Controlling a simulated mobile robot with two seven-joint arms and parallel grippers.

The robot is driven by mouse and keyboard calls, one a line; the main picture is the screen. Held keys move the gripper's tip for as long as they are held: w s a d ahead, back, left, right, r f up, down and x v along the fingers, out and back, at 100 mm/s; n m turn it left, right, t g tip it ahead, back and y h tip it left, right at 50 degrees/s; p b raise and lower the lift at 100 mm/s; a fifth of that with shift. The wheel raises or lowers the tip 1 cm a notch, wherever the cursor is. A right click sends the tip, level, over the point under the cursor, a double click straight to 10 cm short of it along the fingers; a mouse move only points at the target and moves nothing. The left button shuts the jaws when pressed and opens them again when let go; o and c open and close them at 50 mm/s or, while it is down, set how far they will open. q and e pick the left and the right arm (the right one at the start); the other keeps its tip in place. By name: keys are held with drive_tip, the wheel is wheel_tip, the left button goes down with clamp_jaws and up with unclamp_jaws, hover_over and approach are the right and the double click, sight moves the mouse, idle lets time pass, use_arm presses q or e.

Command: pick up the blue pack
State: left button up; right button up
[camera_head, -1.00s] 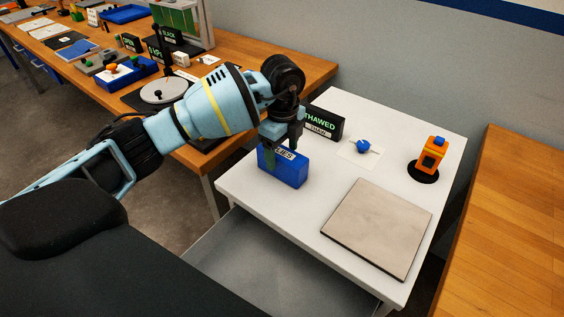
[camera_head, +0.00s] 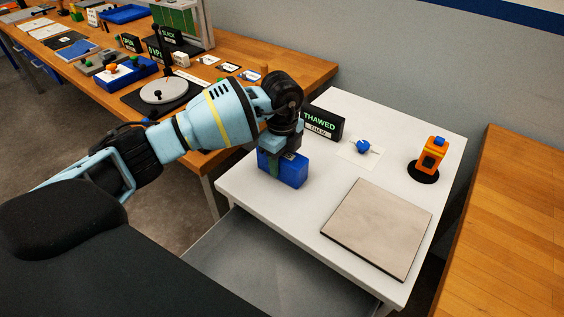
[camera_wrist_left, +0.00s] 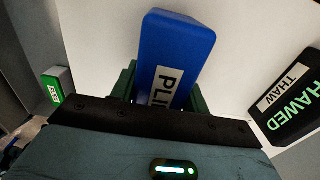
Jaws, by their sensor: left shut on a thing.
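The blue pack (camera_head: 291,171) is a box standing on the white table (camera_head: 262,201) near its left edge. In the left wrist view the blue pack (camera_wrist_left: 177,45) shows a white label with black letters, partly hidden by the gripper. My left gripper (camera_head: 277,160) is above the pack with its fingers down its sides. In the left wrist view the left gripper (camera_wrist_left: 160,85) has a green finger on each side of the pack, shut on it. I cannot see a gap between pack and table. My right gripper is not in view.
A black sign reading THAWED (camera_head: 321,123) stands just behind the pack. A blue knob (camera_head: 362,146), an orange device (camera_head: 432,155) and a flat grey plate (camera_head: 376,228) are on the white table. A cluttered wooden bench (camera_head: 232,60) lies at the back left.

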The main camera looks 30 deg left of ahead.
use_arm(q)
drive_tip(key=shift+r, duration=0.1)
drive_tip(key=shift+r, duration=0.45)
drive_tip(key=r, duration=0.2)
drive_tip(key=shift+s+r, duration=0.3)
drive_tip(key=shift+s, duration=0.1)
drive_tip(key=s, duration=0.9)
drive_tip(key=shift+r+p, duration=0.4)
drive_tip(key=s, duration=0.6)
drive_tip(key=shift+r, duration=0.3)
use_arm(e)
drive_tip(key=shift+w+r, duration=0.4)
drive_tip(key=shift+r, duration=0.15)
use_arm(q)
drive_tip(key=shift+s+f, duration=0.1)
